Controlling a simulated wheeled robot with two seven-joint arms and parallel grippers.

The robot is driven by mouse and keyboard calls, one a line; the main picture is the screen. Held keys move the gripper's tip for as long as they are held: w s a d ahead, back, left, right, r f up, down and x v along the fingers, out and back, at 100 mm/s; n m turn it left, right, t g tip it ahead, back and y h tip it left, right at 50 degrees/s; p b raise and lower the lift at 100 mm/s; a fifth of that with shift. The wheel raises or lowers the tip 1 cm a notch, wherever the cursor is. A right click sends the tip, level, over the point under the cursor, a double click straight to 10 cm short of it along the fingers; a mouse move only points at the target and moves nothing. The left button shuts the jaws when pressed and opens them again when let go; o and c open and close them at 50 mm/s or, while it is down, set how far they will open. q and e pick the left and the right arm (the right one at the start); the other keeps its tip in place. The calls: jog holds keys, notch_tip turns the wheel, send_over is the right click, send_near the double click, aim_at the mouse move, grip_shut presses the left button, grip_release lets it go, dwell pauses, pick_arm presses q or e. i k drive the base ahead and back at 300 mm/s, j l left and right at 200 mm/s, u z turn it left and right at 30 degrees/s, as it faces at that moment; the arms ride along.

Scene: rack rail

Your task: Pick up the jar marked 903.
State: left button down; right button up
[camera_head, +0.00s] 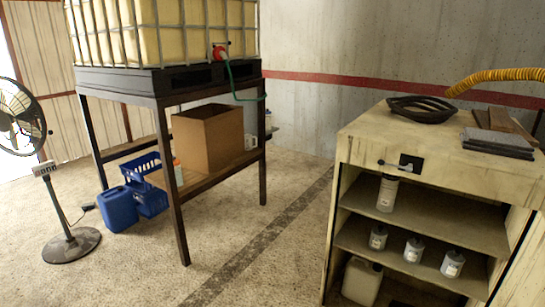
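Several small pale jars or bottles with dark tops stand in the open cabinet (372,150) at the right. One taller jar (387,193) is on the upper shelf, partly under the cabinet's top section. Three shorter ones stand in a row on the shelf below: a left one (378,238), a middle one (413,250) and a right one (453,264). Their labels are too small to read, so I cannot tell which is marked 903. Neither of my grippers is in view.
A dark bowl (422,109) and flat grey slabs (497,143) lie on the cabinet top. A yellow hose (495,77) hangs above. A stand holding a caged tank (165,35), a blue jerrycan (117,209) and a fan (18,115) are left. Floor between stand and cabinet is clear.

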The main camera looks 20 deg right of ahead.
aim_at(178, 168)
jog(key=k+z, duration=0.2)
jog(key=k, duration=0.25)
jog(key=k+z, duration=0.25)
jog(key=k, duration=0.2)
jog(key=k+l+z, duration=0.2)
jog(key=k, duration=0.25)
jog(key=k+l+z, duration=0.25)
jog(key=k, duration=0.15)
jog(key=k+l+z, duration=0.2)
jog(key=k, duration=0.2)
jog(key=k+l, duration=0.4)
jog(key=u, duration=1.05)
jog(key=i+z, duration=0.3)
jog(key=i, duration=3.2)
jog(key=i+u, duration=0.1)
jog(key=i, duration=0.55)
jog(key=i+l+u, duration=0.1)
jog(key=i, duration=0.55)
jog(key=i+l, duration=0.15)
jog(key=i, duration=0.45)
jog(key=i+l+u, duration=0.15)
jog(key=i, duration=0.5)
